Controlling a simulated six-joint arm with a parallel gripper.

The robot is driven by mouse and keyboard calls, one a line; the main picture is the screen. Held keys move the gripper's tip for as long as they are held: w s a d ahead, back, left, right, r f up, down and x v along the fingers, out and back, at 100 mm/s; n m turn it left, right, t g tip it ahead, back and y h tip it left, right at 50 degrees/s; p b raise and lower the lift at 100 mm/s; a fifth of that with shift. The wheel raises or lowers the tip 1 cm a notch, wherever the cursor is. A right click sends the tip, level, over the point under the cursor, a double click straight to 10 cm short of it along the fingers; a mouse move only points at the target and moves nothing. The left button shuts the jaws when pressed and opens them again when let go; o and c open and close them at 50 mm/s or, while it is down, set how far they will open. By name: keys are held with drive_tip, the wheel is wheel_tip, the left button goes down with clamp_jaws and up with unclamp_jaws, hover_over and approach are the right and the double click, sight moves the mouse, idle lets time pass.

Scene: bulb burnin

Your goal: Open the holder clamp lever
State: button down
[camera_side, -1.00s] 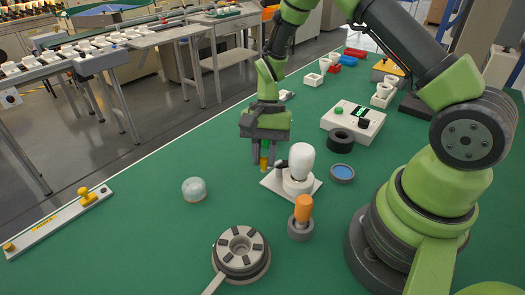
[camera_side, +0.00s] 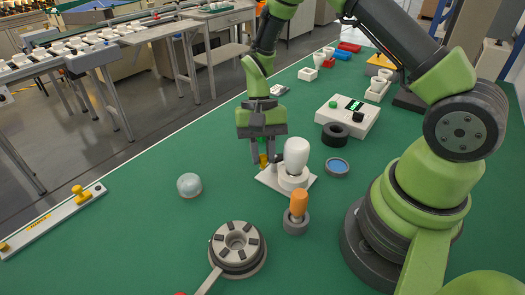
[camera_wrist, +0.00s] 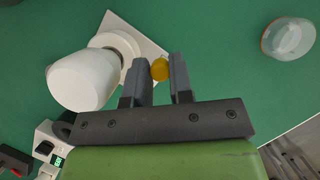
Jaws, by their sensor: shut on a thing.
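The bulb holder is a white square plate (camera_side: 305,187) with a round collar, and a white bulb (camera_side: 296,154) stands upright in it. In the wrist view the bulb (camera_wrist: 82,80) is left of my fingers. A yellow knob (camera_wrist: 160,69), apparently the clamp lever's end, sits between my fingertips. My gripper (camera_side: 263,158) points down at the holder's left side and is shut on this knob. The knob also shows between the fingers in the side view (camera_side: 263,161). The rest of the lever is hidden by the fingers and bulb.
An orange-topped piece (camera_side: 299,204) stands in a grey ring in front of the holder. A blue-centred dish (camera_side: 337,167) and black ring (camera_side: 335,135) are right. A clear dome (camera_side: 189,185) is left, and a grey round fixture (camera_side: 237,250) is in front.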

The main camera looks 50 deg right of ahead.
drive_tip(key=c, duration=1)
unclamp_jaws()
drive_tip(key=shift+c, duration=0.2)
drive_tip(key=v, duration=1)
drive_tip(key=s+a+r+n+t, duration=0.25)
drive_tip(key=s+r+t, duration=0.3)
drive_tip(key=r, duration=0.65)
drive_tip(key=s+a+r+n+t+h, duration=0.1)
drive_tip(key=s+t, duration=0.4)
drive_tip(key=s, duration=0.6)
wheel_tip(320, 180, up, 3)
drive_tip(key=shift+a+f+n, duration=0.15)
drive_tip(key=shift+a+n, duration=0.5)
